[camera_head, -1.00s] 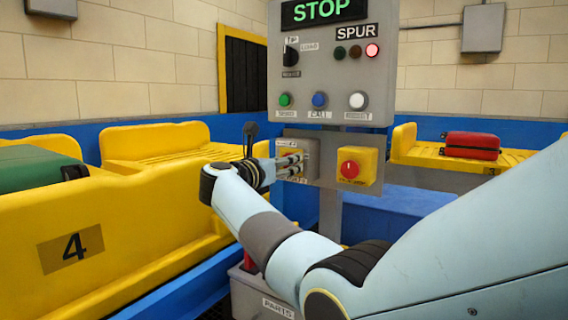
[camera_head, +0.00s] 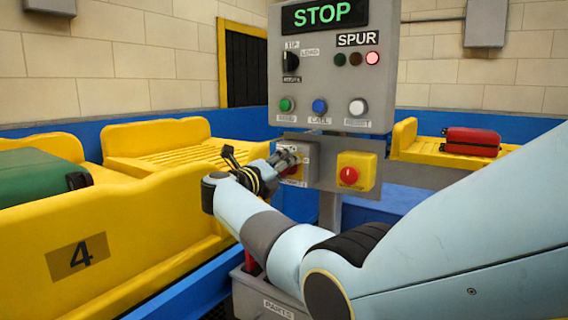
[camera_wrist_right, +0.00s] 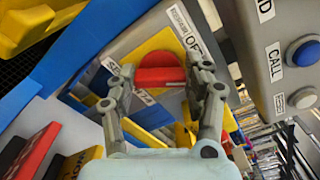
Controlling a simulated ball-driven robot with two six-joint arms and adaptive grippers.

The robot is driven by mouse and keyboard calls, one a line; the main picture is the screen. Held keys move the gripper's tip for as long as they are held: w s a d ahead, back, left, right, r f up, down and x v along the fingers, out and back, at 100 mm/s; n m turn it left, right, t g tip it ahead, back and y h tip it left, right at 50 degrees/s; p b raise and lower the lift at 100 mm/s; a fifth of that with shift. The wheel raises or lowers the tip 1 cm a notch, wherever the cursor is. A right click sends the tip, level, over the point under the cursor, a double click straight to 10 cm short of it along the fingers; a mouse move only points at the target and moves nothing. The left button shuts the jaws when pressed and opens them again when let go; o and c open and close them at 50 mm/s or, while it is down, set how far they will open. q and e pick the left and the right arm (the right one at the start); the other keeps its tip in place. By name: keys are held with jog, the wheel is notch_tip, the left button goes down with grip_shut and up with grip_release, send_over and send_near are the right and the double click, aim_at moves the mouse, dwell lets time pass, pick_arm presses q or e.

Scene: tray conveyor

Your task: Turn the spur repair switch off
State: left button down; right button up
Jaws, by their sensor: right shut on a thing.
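The spur repair switch is a red rotary handle (camera_wrist_right: 160,78) on a yellow plate (camera_wrist_right: 157,44), with a label starting "OF" beside it in the right wrist view. In the head view it sits at the lower left of the grey panel, mostly hidden behind my right gripper (camera_head: 285,160). My right gripper (camera_wrist_right: 163,68) is shut on the red handle, one finger on each side. The handle lies roughly crosswise between the fingers in the wrist view. My left gripper is not in view.
A second red knob (camera_head: 349,175) on a yellow box is close at the right. Above are the green button (camera_head: 286,104), blue button (camera_head: 319,106), white button (camera_head: 358,106), STOP display (camera_head: 322,14) and lit red spur lamp (camera_head: 372,58). A yellow tray marked 4 (camera_head: 130,240) stands left.

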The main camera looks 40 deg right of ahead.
jog(key=shift+n+p, duration=1.25)
jog(key=shift+n, duration=1.95)
jog(key=shift+f, duration=0.1)
jog(key=o, duration=1.2)
jog(key=shift+w+a, duration=0.1)
jog(key=shift+w, duration=0.05)
jog(key=shift+c, duration=0.2)
jog(key=v, duration=1.2)
jog(key=shift+f, duration=0.1)
